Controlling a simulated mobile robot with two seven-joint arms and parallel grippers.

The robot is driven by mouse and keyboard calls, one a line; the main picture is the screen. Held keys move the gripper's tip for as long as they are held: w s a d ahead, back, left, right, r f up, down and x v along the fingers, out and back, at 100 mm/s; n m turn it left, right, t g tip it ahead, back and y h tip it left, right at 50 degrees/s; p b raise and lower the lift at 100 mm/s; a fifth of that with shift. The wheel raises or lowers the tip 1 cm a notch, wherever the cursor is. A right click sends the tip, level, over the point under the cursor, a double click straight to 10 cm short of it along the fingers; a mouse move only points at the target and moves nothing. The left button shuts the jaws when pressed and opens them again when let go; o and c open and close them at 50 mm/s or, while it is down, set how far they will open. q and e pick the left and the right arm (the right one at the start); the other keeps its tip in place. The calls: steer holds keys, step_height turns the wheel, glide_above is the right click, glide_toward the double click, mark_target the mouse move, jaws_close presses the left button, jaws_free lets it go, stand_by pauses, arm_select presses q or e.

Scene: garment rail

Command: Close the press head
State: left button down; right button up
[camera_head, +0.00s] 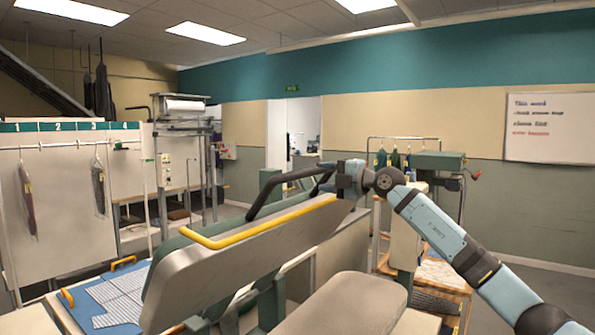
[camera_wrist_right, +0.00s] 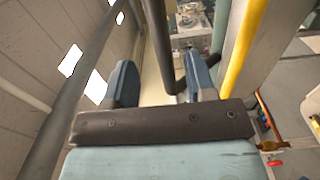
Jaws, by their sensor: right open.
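The press head (camera_head: 235,260) is a long grey slab with a yellow bar (camera_head: 260,228) along its upper edge. It stands raised and tilted above a light padded lower board (camera_head: 345,305). A dark bent handle (camera_head: 285,180) rises from the head's back edge. My right gripper (camera_head: 335,178) is at the right end of this handle. In the right wrist view its two blue fingers (camera_wrist_right: 160,80) are apart, and a dark bar (camera_wrist_right: 166,45) runs between them, close to the right finger. I cannot tell whether they touch. My left gripper is not in view.
A checked shirt (camera_head: 120,298) lies on a blue surface at lower left. A numbered garment rail (camera_head: 70,145) stands at left. A smaller rail with dark garments (camera_head: 395,160) and a wooden cart (camera_head: 440,272) are behind my right arm. Open floor shows at far right.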

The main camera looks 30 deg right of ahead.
mark_target(307, 173)
steer(key=p+x, duration=0.2)
steer(key=x, duration=0.6)
steer(key=shift+a+r, duration=0.15)
steer(key=shift+w+a, duration=0.25)
steer(key=shift+w, duration=0.4)
jaws_close()
